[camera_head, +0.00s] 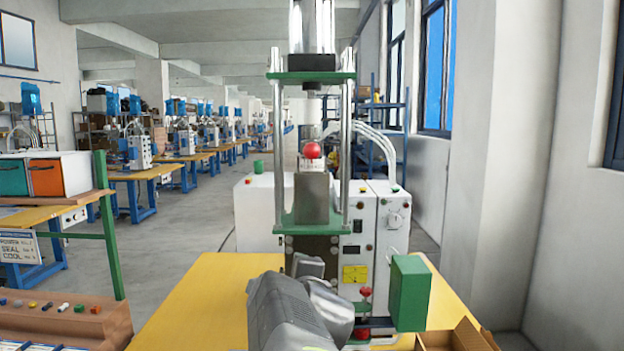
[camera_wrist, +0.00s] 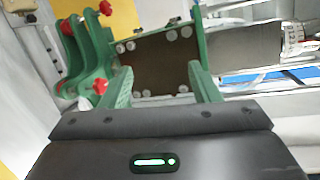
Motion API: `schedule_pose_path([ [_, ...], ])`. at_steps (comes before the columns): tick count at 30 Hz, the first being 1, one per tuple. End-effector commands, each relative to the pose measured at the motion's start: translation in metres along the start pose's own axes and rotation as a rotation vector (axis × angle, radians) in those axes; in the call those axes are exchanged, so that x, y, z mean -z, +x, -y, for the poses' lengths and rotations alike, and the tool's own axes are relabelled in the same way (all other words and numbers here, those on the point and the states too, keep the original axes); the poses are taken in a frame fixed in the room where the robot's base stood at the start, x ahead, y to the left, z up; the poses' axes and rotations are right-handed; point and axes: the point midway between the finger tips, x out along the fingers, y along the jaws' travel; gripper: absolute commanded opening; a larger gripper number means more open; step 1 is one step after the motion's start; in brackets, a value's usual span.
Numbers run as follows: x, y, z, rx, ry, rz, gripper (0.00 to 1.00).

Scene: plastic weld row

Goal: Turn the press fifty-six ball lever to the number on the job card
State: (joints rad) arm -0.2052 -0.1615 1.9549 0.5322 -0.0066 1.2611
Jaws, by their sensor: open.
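The press (camera_head: 315,215) stands straight ahead on a yellow bench, with green plates and steel columns. A red ball (camera_head: 312,150) shows at its middle, in front of the columns. Two more red knobs, an upper one (camera_head: 365,292) and a lower one, show low at the right. I cannot tell which ball belongs to the lever. A white card (camera_head: 18,247) at the left has POWER, SEAL and COOL lines; its numbers are too small to read. In the wrist view my gripper (camera_wrist: 161,70) is open and empty, facing a brown bolted plate (camera_wrist: 155,62). Red knobs (camera_wrist: 99,86) lie left of it.
A green box (camera_head: 410,292) stands right of my arm, with an open cardboard box (camera_head: 458,340) in front. A green post (camera_head: 108,225) and a brown tray (camera_head: 70,320) with coloured pegs are at left. The yellow bench top (camera_head: 195,300) is clear left of my arm.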

Motion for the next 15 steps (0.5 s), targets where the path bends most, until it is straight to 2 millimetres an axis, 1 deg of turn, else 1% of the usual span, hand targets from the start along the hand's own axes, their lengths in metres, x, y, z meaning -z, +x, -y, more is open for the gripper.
schedule_pose_path([
  [1,-0.008,0.003,0.029,0.091,0.121,0.006,0.56],
  [2,-0.011,0.003,0.046,0.148,0.203,0.011,0.56],
  [3,-0.015,0.003,0.067,0.222,0.313,0.022,0.56],
  [6,-0.022,-0.003,0.114,0.391,0.576,0.065,0.56],
  [7,-0.023,-0.006,0.126,0.436,0.648,0.080,0.56],
  [9,-0.025,-0.012,0.150,0.525,0.795,0.118,0.56],
  [12,-0.025,-0.020,0.172,0.618,0.950,0.165,0.56],
  [15,-0.025,-0.025,0.184,0.669,1.038,0.194,0.56],
])
